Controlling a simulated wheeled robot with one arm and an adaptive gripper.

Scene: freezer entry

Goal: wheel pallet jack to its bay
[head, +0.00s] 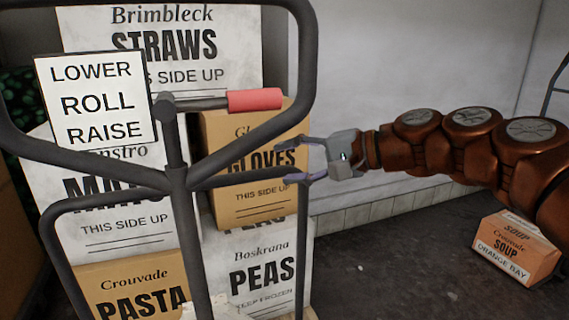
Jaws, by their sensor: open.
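The pallet jack's dark grey tubular handle (176,180) fills the left of the head view. It has a looped top frame, a red-gripped lever (254,99) and a white sign (93,98) reading "LOWER ROLL RAISE". My gripper (291,161) is open at the right side of the handle. Its fingers appear above and below the handle's right lower bar; I cannot tell whether they touch it. Behind the handle are stacked cartons marked straws (165,42), gloves (255,205), peas (262,270) and pasta (130,290). The jack's forks and wheels are not in view.
An orange soup carton (515,250) labelled "ORANGE BAY" sits on the dark floor (400,265) at the right. A pale wall (380,70) with a tiled base stands behind. Open floor lies between the cartons and the soup carton. A grey tubular frame (556,75) shows at the far right edge.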

